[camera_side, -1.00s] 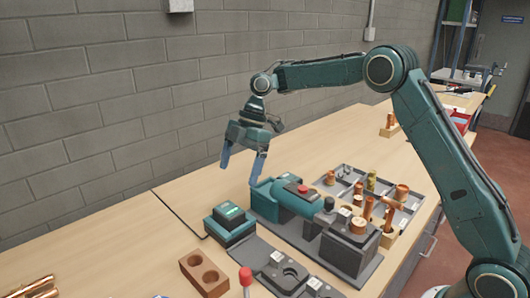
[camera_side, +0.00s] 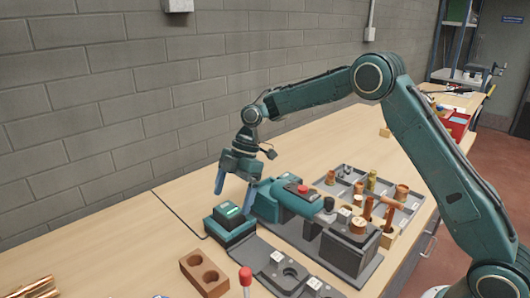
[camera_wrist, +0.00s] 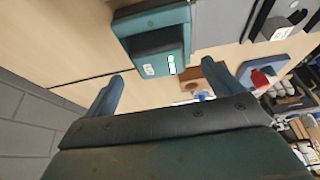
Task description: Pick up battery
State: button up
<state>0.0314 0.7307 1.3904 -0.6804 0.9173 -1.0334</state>
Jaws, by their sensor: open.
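The battery (camera_side: 231,217) is a dark teal block with a small lit green display, seated on a teal charger base (camera_side: 233,237) near the middle of the table. In the wrist view the battery (camera_wrist: 159,56) shows at the top centre, ahead of the fingertips. My gripper (camera_side: 233,195) is open and empty, above and slightly behind the battery, with its fingers pointing down. In the wrist view its two fingers (camera_wrist: 170,82) are spread wide. The gap between fingertips and battery is hard to judge.
A teal pump tool (camera_side: 290,196) on a dark fixture stands right of the battery. A brown block with holes (camera_side: 205,274) and a red-knobbed stick (camera_side: 246,276) are in front. A parts tray (camera_side: 343,182) with copper fittings lies behind right.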

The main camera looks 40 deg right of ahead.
aim_at(229, 208)
jog(key=shift+x, duration=1.6)
jog(key=shift+c, duration=0.2)
jog(key=shift+r, duration=0.1)
jog(key=c, duration=1.3)
jog(key=shift+r, duration=5)
jog(key=shift+d, duration=0.1)
